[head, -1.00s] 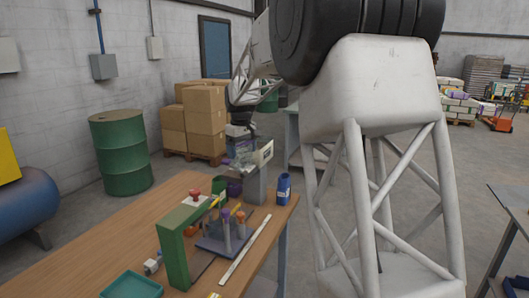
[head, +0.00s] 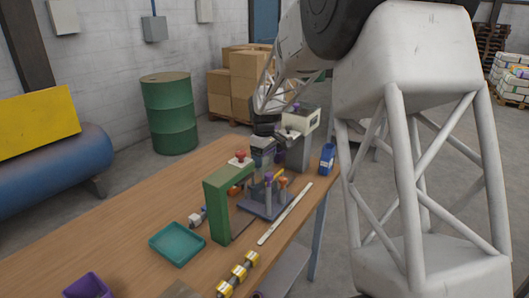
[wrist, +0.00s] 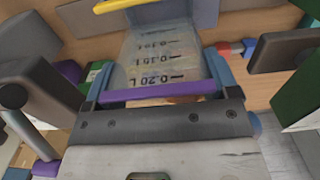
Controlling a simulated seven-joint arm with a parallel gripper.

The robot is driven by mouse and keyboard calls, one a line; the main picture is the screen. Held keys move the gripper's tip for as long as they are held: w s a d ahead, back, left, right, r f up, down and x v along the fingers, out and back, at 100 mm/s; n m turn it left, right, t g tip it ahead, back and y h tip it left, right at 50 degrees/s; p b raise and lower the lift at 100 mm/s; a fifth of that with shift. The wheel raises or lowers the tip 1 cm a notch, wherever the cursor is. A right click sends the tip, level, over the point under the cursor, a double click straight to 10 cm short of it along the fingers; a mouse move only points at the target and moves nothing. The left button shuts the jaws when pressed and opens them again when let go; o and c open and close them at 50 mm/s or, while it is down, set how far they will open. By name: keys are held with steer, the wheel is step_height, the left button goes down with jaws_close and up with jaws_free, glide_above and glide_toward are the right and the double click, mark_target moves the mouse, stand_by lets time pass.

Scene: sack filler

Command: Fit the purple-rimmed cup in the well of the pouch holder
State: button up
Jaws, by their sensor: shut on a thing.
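The clear cup (wrist: 165,50) with volume marks and a purple rim fills the middle of the wrist view. My gripper (wrist: 160,75) is shut on it, with blue-grey fingers along both sides and the purple rim nearest the palm. In the head view my gripper (head: 264,146) is over the table's far part, between a green C-shaped frame and a grey box; the cup is hard to make out there. A yellow-edged thing lies beyond the cup at the top of the wrist view. I cannot tell which fixture is the pouch holder, and its well is not clearly visible.
The green frame (head: 216,204) with a red knob and the rack (head: 268,208) of upright tools stand close to my gripper. The grey box (head: 299,155) and a blue bottle (head: 327,158) are to the right. A teal tray (head: 177,243) lies nearer on the table.

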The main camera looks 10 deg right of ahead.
mark_target(264, 167)
steer(key=shift+f, duration=0.1)
stand_by(0.3)
steer(key=shift+f, duration=2.2)
steer(key=shift+f, duration=2.6)
steer(key=o, duration=0.8)
steer(key=shift+r, duration=0.1)
steer(key=shift+r, duration=3.8)
steer(key=shift+a+r, duration=0.1)
